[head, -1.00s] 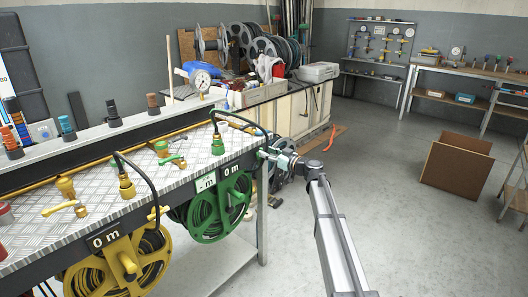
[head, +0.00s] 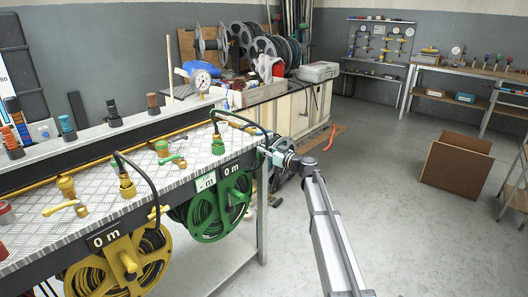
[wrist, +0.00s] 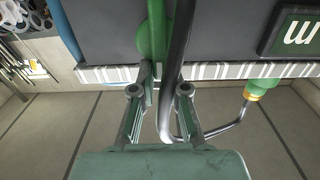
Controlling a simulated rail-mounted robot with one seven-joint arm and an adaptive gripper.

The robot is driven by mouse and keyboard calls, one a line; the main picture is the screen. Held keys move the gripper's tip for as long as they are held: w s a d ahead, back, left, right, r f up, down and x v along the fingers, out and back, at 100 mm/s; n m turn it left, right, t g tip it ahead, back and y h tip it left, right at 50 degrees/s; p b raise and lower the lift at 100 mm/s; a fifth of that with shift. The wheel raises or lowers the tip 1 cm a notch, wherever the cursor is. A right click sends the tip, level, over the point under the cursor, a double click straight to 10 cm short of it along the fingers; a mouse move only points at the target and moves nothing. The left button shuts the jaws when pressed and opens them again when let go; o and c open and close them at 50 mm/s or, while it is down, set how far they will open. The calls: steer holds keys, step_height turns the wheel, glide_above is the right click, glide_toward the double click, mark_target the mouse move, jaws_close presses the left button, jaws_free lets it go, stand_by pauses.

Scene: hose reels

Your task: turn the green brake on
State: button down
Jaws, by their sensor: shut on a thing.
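The green brake (wrist: 151,40) shows in the wrist view as a round green hub on the dark front rail, with a thin green lever running down from it. My gripper (wrist: 157,80) is shut on this lever, which lies between its fingertips. In the head view my gripper (head: 266,153) is at the right end of the bench's front rail and covers the brake there. The green hose reel (head: 221,207) hangs under the rail, left of my gripper.
A dark hose (wrist: 179,50) loops down close beside the fingers. A yellow reel (head: 117,265) hangs farther left. Valves and hose fittings stand on the metal-plated bench top (head: 100,205). A cardboard box (head: 455,167) stands on the open floor at right.

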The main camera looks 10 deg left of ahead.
steer(key=shift+f, duration=0.35)
steer(key=shift+w+d+f+m+b, duration=0.3)
steer(key=shift+f+m+b, duration=0.2)
steer(key=shift+m, duration=2.45)
steer(key=shift+w+d+f+m+b, duration=0.2)
steer(key=shift+f+m+b, duration=0.35)
steer(key=shift+m, duration=2.45)
steer(key=shift+w+d+f+m+b, duration=0.2)
steer(key=shift+w+f+m+b, duration=0.25)
steer(key=shift+m, duration=2.5)
steer(key=shift+s, duration=0.1)
steer(key=c, duration=1.1)
jaws_free()
steer(key=shift+a+r, duration=0.1)
steer(key=shift+r, duration=0.05)
steer(key=shift+w, duration=0.2)
